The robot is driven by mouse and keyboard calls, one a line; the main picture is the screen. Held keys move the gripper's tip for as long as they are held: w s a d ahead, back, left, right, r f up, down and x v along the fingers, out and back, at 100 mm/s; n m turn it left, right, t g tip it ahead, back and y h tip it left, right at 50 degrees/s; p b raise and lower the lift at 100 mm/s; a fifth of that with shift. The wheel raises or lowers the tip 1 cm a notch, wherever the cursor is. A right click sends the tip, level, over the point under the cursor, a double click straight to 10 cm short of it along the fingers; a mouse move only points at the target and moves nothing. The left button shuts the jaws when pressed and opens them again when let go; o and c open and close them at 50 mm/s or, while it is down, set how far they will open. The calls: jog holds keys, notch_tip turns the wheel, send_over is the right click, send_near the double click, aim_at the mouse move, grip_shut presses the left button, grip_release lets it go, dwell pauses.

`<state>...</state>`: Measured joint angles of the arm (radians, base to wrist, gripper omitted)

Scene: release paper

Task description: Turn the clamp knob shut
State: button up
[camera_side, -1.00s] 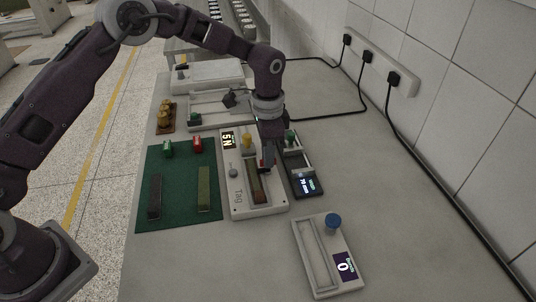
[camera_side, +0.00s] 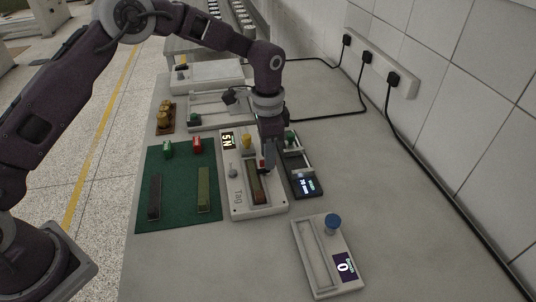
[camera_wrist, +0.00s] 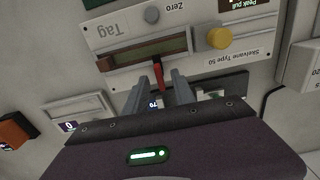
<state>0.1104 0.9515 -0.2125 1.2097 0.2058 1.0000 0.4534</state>
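The white tester (camera_side: 238,206) lies on the bench with a long slot holding a brown strip (camera_side: 257,186). It carries a yellow knob (camera_side: 247,141) and a small grey zero knob (camera_side: 233,173). In the wrist view the tester (camera_wrist: 125,68) is upside down, with the yellow knob (camera_wrist: 220,38) at right. A red lever-like part (camera_wrist: 158,74) stands at the slot's near edge. My gripper (camera_wrist: 161,84) is over that edge, with its fingers apart on either side of the red part; contact is unclear. In the side view my gripper (camera_side: 268,165) hides part of the slot. Which part is the clamp knob is unclear.
A dark device with a lit display (camera_side: 307,186) and green knob (camera_side: 290,137) stands close right of my gripper. A green mat (camera_side: 180,217) with strips is at left. A white unit with a blue knob (camera_side: 333,221) stands in front. The bench at right is clear.

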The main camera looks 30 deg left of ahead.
notch_tip(320, 180, up, 7)
jog(key=shift+f, duration=0.15)
jog(key=s+a+r+n+t, duration=0.1)
jog(key=s+a+r+n, duration=0.15)
jog(key=s+r, duration=0.5)
jog(key=s+a+r+n+t, duration=0.1)
jog(key=s+a+r+t, duration=0.1)
jog(key=s+a+r, duration=0.35)
jog(key=s+a+n+t, duration=0.1)
jog(key=s+n, duration=0.1)
jog(key=s, duration=0.8)
jog(key=s+a+r+n+t, duration=0.1)
jog(key=s+n, duration=0.2)
jog(key=s, duration=0.7)
jog(key=shift+s+a+r+n+t, duration=0.15)
jog(key=shift+a+n+t, duration=0.1)
jog(key=shift+n+t, duration=0.1)
